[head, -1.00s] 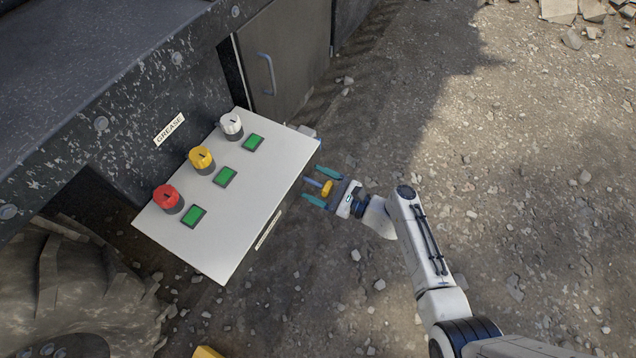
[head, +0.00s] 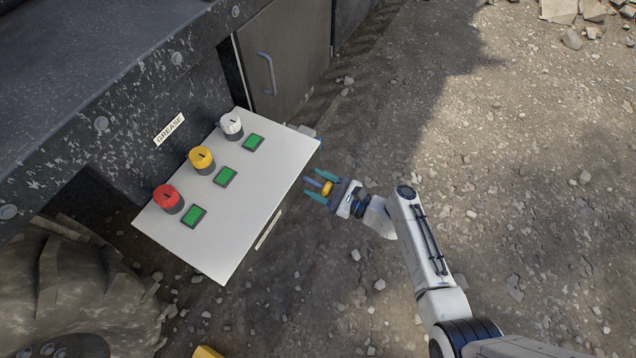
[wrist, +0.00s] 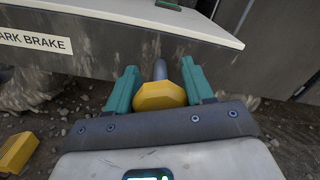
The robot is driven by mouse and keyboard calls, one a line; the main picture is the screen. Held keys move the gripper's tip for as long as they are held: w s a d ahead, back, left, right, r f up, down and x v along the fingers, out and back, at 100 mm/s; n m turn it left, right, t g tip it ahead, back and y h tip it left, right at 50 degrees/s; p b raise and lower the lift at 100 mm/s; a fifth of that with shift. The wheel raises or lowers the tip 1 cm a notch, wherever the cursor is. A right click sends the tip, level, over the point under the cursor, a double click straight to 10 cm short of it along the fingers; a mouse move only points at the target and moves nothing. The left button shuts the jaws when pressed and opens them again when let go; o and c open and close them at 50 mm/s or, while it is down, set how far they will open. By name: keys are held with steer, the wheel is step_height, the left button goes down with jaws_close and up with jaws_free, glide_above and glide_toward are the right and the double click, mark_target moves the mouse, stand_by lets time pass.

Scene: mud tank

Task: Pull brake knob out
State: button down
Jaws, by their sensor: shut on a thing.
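The brake knob (wrist: 160,96) is yellow and faceted, on a grey shaft that runs in under the white panel. In the wrist view it sits between the two teal fingers of my gripper (wrist: 164,90), which are shut on it. In the head view my gripper (head: 321,187) is just off the panel's right edge with the yellow knob (head: 327,188) between its fingers. A label reading "ARK BRAKE" (wrist: 36,41) is on the panel's front face, left of the knob. Where the shaft enters is hidden.
The white panel (head: 245,220) carries red (head: 166,196), yellow (head: 201,158) and white (head: 231,124) knobs, each beside a green button. A "GREASE" label (head: 169,129) and a cabinet door with a handle (head: 266,74) stand behind. Stony ground to the right is open.

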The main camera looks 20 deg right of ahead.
mark_target(330, 190)
steer(key=v, duration=0.3)
steer(key=shift+p, duration=0.35)
steer(key=shift+s, duration=0.1)
steer(key=c, duration=0.5)
jaws_free()
steer(key=shift+d, duration=0.1)
steer(key=shift+s, duration=0.1)
steer(key=v, duration=1)
steer(key=shift+s+d+b, duration=0.25)
steer(key=shift+d+b, duration=0.05)
steer(key=shift+b, duration=0.1)
steer(key=shift+a, duration=0.1)
